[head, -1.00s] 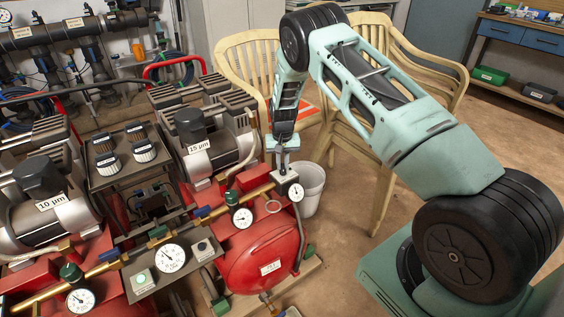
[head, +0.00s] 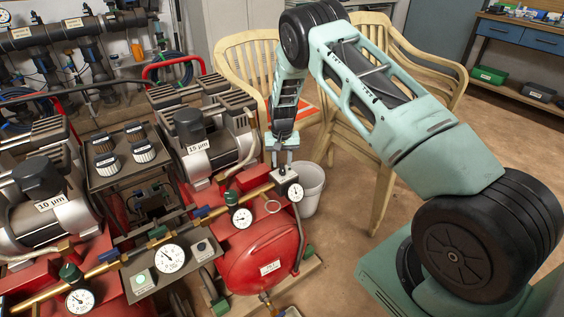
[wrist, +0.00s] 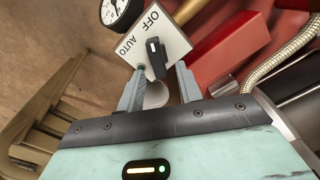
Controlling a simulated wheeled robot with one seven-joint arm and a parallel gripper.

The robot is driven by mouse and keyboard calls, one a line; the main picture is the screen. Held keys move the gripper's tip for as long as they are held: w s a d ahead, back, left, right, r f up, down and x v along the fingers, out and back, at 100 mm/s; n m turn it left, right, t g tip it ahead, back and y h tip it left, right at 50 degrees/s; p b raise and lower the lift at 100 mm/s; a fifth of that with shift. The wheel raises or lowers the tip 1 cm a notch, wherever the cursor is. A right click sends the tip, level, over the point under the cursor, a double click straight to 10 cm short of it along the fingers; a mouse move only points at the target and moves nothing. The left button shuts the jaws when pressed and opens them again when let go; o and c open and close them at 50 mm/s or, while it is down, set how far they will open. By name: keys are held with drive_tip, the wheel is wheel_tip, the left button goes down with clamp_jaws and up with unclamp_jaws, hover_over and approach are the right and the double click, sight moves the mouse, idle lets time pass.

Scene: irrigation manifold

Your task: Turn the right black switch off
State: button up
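The right black switch (wrist: 155,58) sticks out from a white plate (wrist: 178,48) marked OFF and AUTO in the wrist view. Its white-marked end is up in the picture, below the word OFF; I cannot tell its exact setting. My gripper (wrist: 161,67) is open, one finger on each side of the switch, with visible gaps. In the head view my gripper (head: 282,164) points down at the switch's pale box (head: 287,186), at the right end of the brass pipe. The switch is largely hidden there by the fingers.
A pressure gauge (head: 296,192) sits on the box's front. A white bucket (head: 311,190) and cream chairs (head: 245,60) stand behind. Open floor lies to the right.

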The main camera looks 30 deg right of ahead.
sight(281, 165)
wheel_tip(281, 165, up, 17)
drive_tip(key=shift+f+p, duration=0.2)
drive_tip(key=shift+p, duration=0.2)
drive_tip(key=s+a+r+n+y+p, duration=0.1)
drive_tip(key=s+a+r+n+p, duration=0.1)
drive_tip(key=s+a+r, duration=0.5)
drive_tip(key=s+a+r+n+p, duration=0.2)
drive_tip(key=s+a+r, duration=0.2)
drive_tip(key=a, duration=0.6)
drive_tip(key=s+a+r+n+y+p, duration=0.1)
drive_tip(key=s+a+r+n+p, duration=0.2)
drive_tip(key=s+a+r, duration=0.4)
drive_tip(key=s+a+r+n+p, duration=0.2)
drive_tip(key=s+n, duration=0.1)
drive_tip(key=s, duration=0.8)
drive_tip(key=s+a+r+n+h+p, duration=0.1)
drive_tip(key=s+a+r+n+p, duration=0.1)
drive_tip(key=s, duration=0.9)
drive_tip(key=shift+s+a+r+n, duration=0.3)
drive_tip(key=shift+a+r+n, duration=0.15)
drive_tip(key=shift+n, duration=0.25)
